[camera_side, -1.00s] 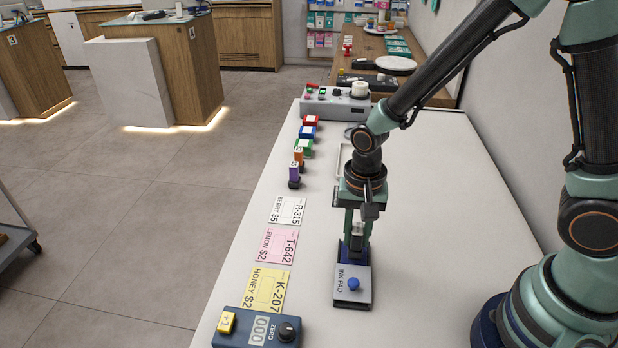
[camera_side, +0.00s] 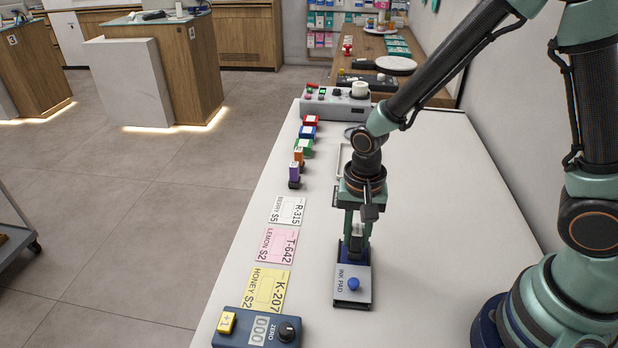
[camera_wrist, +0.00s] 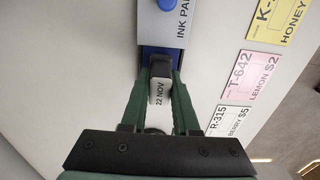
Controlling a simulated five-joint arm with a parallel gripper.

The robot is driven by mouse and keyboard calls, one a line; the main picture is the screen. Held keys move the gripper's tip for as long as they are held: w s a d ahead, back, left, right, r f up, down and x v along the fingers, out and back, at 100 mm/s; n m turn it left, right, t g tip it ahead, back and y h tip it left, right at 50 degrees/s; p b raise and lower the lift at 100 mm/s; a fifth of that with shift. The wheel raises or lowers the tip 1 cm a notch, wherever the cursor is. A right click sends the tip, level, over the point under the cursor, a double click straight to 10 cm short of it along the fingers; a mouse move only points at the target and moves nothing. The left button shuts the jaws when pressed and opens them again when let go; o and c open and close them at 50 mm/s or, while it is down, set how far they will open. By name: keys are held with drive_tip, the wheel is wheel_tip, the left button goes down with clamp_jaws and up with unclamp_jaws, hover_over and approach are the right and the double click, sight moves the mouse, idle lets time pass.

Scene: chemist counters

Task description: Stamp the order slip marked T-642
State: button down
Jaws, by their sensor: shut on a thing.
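The pink order slip T-642 (camera_side: 277,246) lies flat on the counter between the white and yellow slips. It also shows at the right of the wrist view (camera_wrist: 249,76). My gripper (camera_side: 356,236) is shut on a stamp (camera_wrist: 160,92) with a white face reading "22 NOV" and a dark end. The stamp is at the blue pad of the ink pad box (camera_side: 352,286), whose grey lid marked INK PAD with a blue knob is slid toward the front. I cannot tell for sure whether the stamp touches the pad. The stamp's underside is hidden.
The white slip R-315 (camera_side: 287,210) and yellow slip K-207 (camera_side: 267,291) lie beside the pink one. A blue counter box (camera_side: 257,328) stands in front. Several coloured stamps (camera_side: 303,148) line the left edge. A grey control box (camera_side: 336,104) is at the back. The counter's right side is clear.

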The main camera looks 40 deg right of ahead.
drive_tip(key=shift+f, duration=0.45)
idle(1.1)
drive_tip(key=shift+r, duration=3.6)
drive_tip(key=w+a+f, duration=0.1)
drive_tip(key=w+a, duration=0.9)
drive_tip(key=w, duration=0.2)
drive_tip(key=shift+w+a+f, duration=0.1)
drive_tip(key=shift+f, duration=1.4)
drive_tip(key=shift+w+a+f, duration=0.1)
drive_tip(key=shift+f, duration=1.35)
drive_tip(key=shift+f, duration=0.55)
drive_tip(key=shift+r, duration=0.1)
